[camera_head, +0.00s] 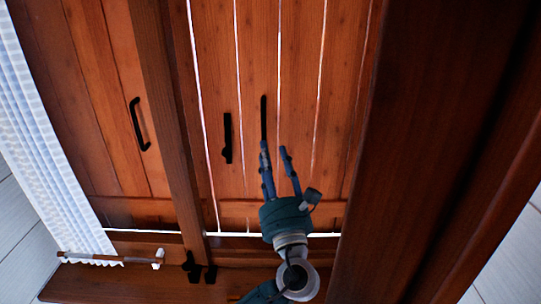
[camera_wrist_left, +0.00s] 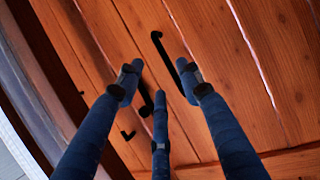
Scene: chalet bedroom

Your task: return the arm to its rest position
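My left gripper (camera_head: 274,150) reaches up from the bottom of the head view toward a brown wooden door front. Its blue fingers are spread apart and nothing is held between them. In the left wrist view the open fingers (camera_wrist_left: 158,82) point at the wood, with a black bar handle (camera_wrist_left: 164,50) showing just beyond and between the tips. In the head view this handle (camera_head: 263,118) sits directly above the left fingertip. I cannot tell whether the finger touches it. My right gripper is in neither view.
Another black handle (camera_head: 227,138) is beside it, and a third (camera_head: 140,124) is on the left panel. A thick dark wooden panel (camera_head: 435,150) stands close on the right. A white curtain (camera_head: 45,140) hangs at the left. Pale floor shows in the lower corners.

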